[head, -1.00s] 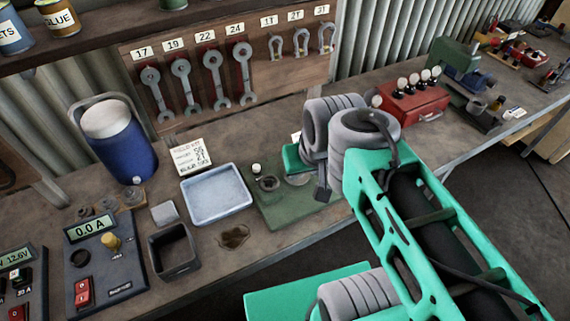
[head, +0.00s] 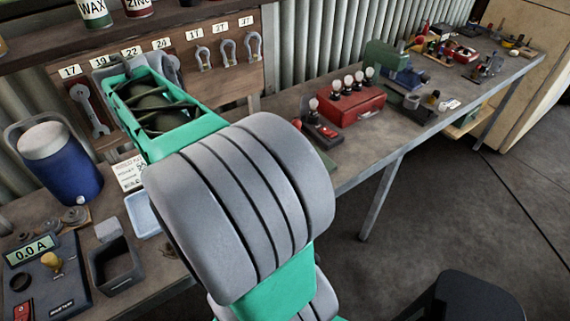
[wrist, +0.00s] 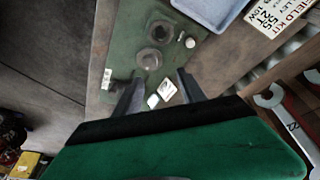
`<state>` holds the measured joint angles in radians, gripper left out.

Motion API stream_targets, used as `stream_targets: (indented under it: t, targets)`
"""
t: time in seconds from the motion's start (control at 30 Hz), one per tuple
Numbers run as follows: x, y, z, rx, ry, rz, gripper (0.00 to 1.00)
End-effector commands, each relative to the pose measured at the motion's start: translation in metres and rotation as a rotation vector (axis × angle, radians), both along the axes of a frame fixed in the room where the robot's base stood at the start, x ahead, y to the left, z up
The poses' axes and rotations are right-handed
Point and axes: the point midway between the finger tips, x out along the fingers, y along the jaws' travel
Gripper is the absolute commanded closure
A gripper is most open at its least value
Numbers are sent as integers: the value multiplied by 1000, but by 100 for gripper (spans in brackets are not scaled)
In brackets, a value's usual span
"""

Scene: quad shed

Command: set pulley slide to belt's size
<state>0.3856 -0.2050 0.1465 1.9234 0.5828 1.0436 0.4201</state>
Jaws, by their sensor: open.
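In the wrist view a green board (wrist: 126,50) lies on the bench. It bears two round grey pulley-like parts, one farther (wrist: 161,31) and one nearer (wrist: 149,60), with a small white knob (wrist: 190,42) beside them. I cannot tell which part slides. My gripper (wrist: 158,82) is open and empty above the near end of the board, its dark fingers spread around small white tags (wrist: 167,89). In the head view my arm hides the gripper and most of the board. I cannot make out a belt.
A dark open box (head: 117,265) and a meter panel stand left. A red box with bulbs (head: 350,106) stands right. Wrenches hang behind.

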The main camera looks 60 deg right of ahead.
Motion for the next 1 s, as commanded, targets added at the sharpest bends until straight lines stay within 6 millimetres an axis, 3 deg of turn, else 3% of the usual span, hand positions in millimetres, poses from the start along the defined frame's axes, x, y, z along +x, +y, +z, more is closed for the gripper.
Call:
stream_targets:
  t: [0.03, 0.1, 0.2, 0.27, 0.4, 0.7, 1.0]
  targets:
    - [-16, -49, -19, -2, 17, -288, 52]
    - [-46, -102, -33, -18, 20, -687, 52]
    - [-87, -149, -54, -52, 17, -1130, 52]
    - [-104, -163, -62, -69, 12, -1308, 52]
    - [-123, -175, -74, -90, 5, -1482, 52]
    - [-142, -180, -124, -90, 5, -1479, 52]
    - [-149, -183, -140, -90, 3, -1475, 52]
